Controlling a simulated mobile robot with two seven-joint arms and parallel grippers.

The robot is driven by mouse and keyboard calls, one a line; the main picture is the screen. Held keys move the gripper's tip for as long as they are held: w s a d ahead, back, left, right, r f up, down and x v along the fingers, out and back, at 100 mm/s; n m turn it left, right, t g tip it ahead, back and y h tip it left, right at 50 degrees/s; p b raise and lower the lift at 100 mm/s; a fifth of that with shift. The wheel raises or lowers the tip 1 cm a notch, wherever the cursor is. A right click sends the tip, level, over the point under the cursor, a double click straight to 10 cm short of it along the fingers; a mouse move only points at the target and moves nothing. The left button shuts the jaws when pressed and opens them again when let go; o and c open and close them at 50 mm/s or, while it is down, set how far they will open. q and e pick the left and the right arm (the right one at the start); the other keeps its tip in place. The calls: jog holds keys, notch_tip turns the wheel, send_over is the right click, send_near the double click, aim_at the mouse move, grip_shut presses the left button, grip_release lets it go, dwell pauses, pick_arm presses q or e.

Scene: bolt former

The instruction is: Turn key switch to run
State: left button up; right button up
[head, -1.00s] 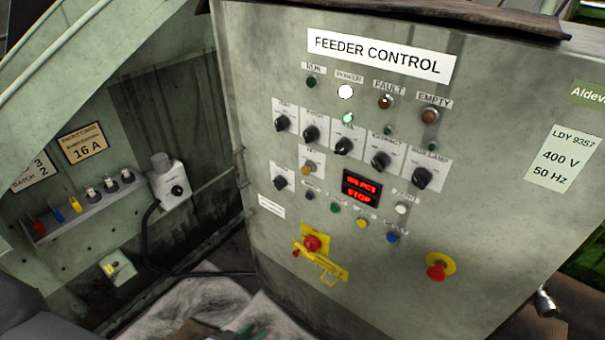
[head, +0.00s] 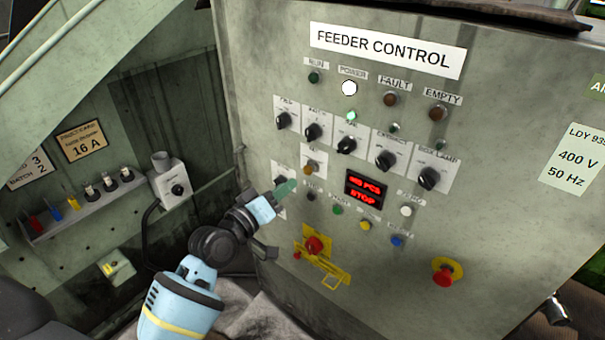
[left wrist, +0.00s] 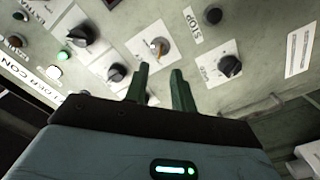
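The key switch (head: 311,168) is a small brass-coloured part on a white plate, on the left of the feeder control panel. In the left wrist view the key switch (left wrist: 160,46) shows ahead of the fingertips, with its brass part at a slant to the plate. My left gripper (head: 287,188) is in front of the panel, just below and left of the key switch, partly covering the lower-left selector knob (head: 279,181). In the wrist view its two green fingers (left wrist: 160,70) are apart with nothing between them. Contact with the panel cannot be told. My right gripper is not in view.
A row of black selector knobs (head: 346,145) lies above the key switch. The red display (head: 366,189) reads STOP on its lower line. A red button with yellow guard (head: 315,245) and an emergency stop (head: 443,274) are lower down. A grey socket box (head: 171,182) stands left.

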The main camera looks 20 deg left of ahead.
aim_at(309, 170)
pick_arm(q)
jog(key=x, duration=0.7)
jog(key=shift+w, duration=0.15)
grip_shut()
